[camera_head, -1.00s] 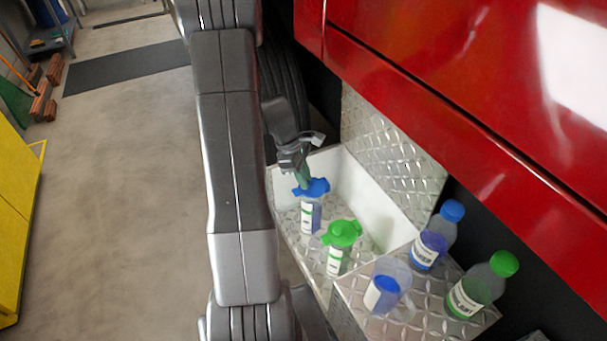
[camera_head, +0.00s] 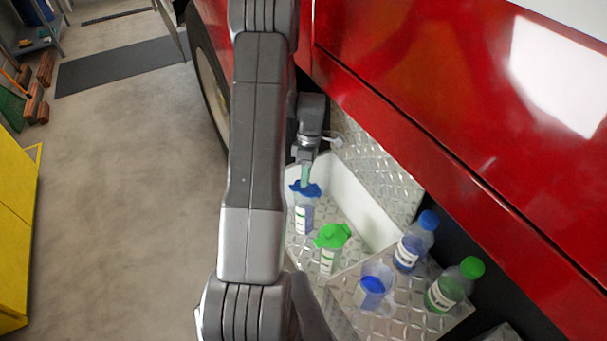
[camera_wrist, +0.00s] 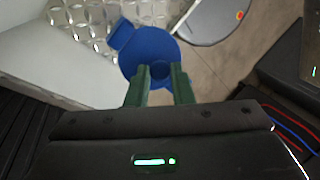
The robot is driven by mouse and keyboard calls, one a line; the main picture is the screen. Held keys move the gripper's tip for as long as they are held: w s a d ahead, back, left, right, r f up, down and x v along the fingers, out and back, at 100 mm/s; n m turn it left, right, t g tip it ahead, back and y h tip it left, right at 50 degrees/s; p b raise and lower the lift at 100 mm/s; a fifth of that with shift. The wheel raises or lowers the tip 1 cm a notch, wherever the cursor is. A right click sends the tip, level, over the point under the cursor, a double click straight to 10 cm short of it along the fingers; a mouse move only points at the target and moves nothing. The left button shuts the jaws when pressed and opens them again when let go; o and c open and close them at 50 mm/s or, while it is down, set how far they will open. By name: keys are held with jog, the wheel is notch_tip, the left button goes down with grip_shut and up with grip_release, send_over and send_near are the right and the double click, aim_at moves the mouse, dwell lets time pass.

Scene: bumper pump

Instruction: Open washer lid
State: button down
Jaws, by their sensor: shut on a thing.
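A blue lid (camera_head: 313,190) sits at the top of a clear reservoir (camera_head: 303,217) with a white label, in the metal bay. In the wrist view the round blue lid (camera_wrist: 150,42) has a side tab and lies at the fingertips. My gripper (camera_head: 304,181) comes down on the lid from above. Its two green fingers (camera_wrist: 161,80) are shut on a small raised part at the lid's near edge. Whether the lid is lifted at all from the reservoir cannot be told.
A green-lidded reservoir (camera_head: 332,238) stands just in front. On a diamond-plate ledge (camera_head: 412,308) are a clear cup with blue on it (camera_head: 371,290), a blue-capped bottle (camera_head: 413,243) and a green-capped bottle (camera_head: 453,286). A white bay wall (camera_head: 358,208) and red vehicle body (camera_head: 420,90) are close right.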

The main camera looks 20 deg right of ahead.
dwell(0.4)
jog(key=c, duration=1.3)
grip_release()
jog(key=shift+o, duration=0.2)
